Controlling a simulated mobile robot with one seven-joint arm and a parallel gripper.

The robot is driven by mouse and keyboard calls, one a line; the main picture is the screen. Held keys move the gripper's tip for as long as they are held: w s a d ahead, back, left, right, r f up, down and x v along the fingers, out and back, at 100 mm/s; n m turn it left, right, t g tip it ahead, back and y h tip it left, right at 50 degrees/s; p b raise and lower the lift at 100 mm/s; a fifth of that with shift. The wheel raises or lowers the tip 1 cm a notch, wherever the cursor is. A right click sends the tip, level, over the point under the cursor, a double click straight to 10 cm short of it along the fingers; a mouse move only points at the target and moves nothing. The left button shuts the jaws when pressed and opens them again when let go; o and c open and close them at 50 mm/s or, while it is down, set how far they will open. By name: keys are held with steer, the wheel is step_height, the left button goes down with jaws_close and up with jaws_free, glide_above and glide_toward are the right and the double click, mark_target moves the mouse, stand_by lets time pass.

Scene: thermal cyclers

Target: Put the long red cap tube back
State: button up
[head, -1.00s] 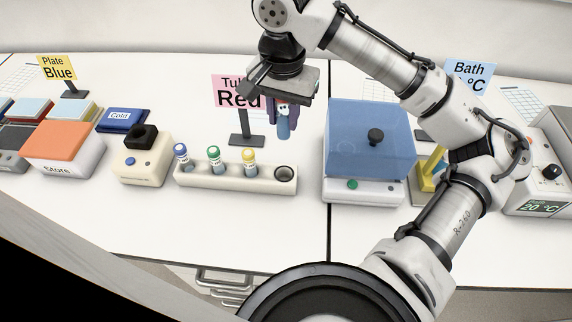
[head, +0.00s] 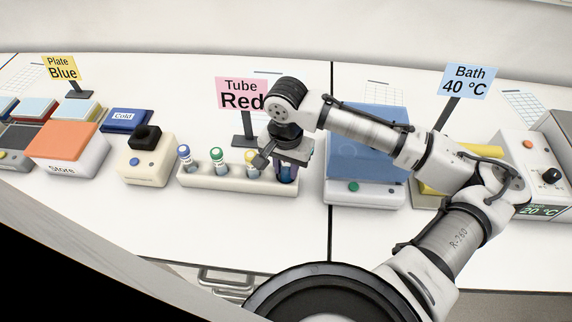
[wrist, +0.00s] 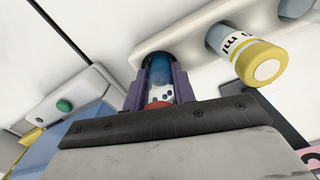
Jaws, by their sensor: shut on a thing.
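My gripper (head: 287,170) is shut on the red cap tube at the right end of the white tube rack (head: 225,183). In the wrist view the gripper's purple fingers (wrist: 158,88) stand on both sides of the tube (wrist: 159,72), which has a blue body and a red cap near the palm. The tube's lower end is at the rack's right-end hole and seems to be in it; how deep I cannot tell. The hole itself is mostly hidden. The head view shows only a little of the tube, under the gripper.
Yellow (head: 251,157), green (head: 217,155) and blue (head: 184,152) capped tubes stand in the rack to the left. A blue-lidded device (head: 367,150) stands close on the right. The "Tube Red" sign (head: 240,95) stands behind. Bench in front of the rack is clear.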

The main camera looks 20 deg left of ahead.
steer(key=shift+f, duration=0.45)
steer(key=shift+s+f, duration=0.1)
steer(key=shift+s, duration=0.05)
steer(key=o, duration=1)
steer(key=shift+f+b, duration=0.1)
steer(key=shift+b, duration=0.2)
steer(key=shift+o, duration=0.2)
steer(key=shift+d, duration=0.1)
step_height(320, 180, up, 13)
steer(key=shift+r+b, duration=0.2)
steer(key=shift+b, duration=0.1)
